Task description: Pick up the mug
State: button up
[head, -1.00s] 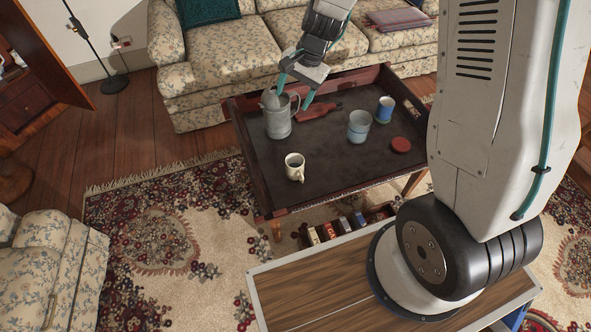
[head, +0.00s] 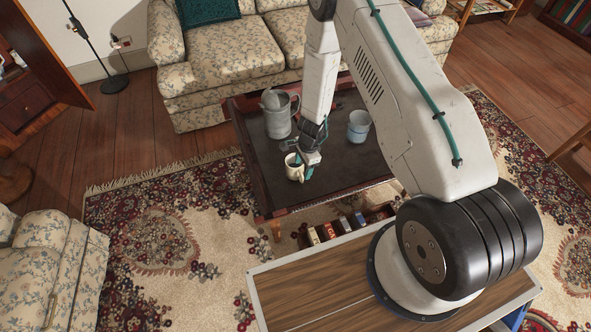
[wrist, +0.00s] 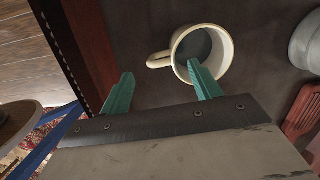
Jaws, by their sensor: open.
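The mug (head: 291,171) is cream with a dark inside and stands upright near the front left of the dark tray table. In the wrist view the mug (wrist: 226,52) shows from above, its handle pointing left. My gripper (wrist: 160,74) is open. Its right finger overlaps the mug's near rim and opening in the picture; its left finger is left of the handle, so the handle lies between them. I cannot tell whether a finger touches the mug or reaches inside. In the head view my gripper (head: 303,164) is at the mug's right side and partly covers it.
A grey pitcher (head: 279,124) stands behind the mug. Light blue cups (head: 358,127) stand to the right on the tray table (head: 252,160), which has raised edges. In the wrist view a red object (wrist: 303,112) lies at the right. A sofa (head: 228,55) stands behind.

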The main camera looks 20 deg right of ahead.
aim_at(301, 174)
jog(key=f, duration=0.4)
jog(key=a+f, duration=0.1)
jog(key=f, duration=0.2)
jog(key=c, duration=1.2)
